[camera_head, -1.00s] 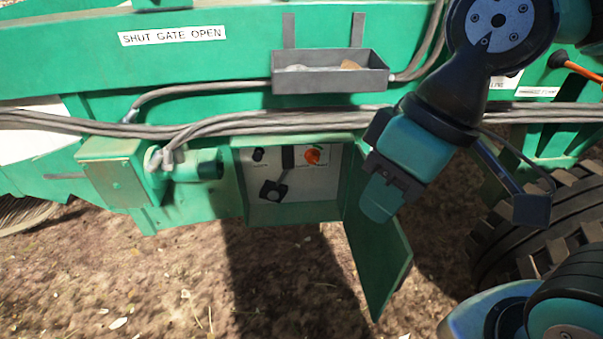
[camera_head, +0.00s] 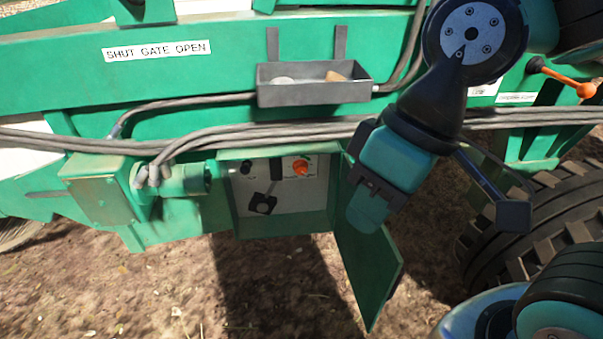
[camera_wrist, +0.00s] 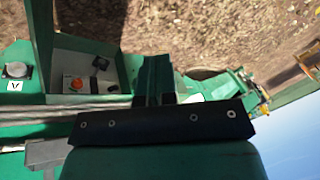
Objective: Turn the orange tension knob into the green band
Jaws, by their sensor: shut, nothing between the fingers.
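The orange tension knob (camera_head: 300,167) sits at the upper right of a pale panel (camera_head: 290,197) inside an open green control box. It also shows in the wrist view (camera_wrist: 76,84), at the left on the same panel. A scale surrounds the knob, but its green band and the pointer are too small to tell. My gripper (camera_head: 363,216) points down in front of the open box door, right of the knob and apart from it. In the wrist view my gripper (camera_wrist: 155,82) is shut and empty, with the knob well to its left.
The open box door (camera_head: 370,250) hangs at the box's right side. A black knob (camera_head: 246,167) and a black lever (camera_head: 264,202) share the panel. Cables (camera_head: 250,135) and a grey tray (camera_head: 315,92) lie above. A tyre (camera_head: 560,190) stands at the right.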

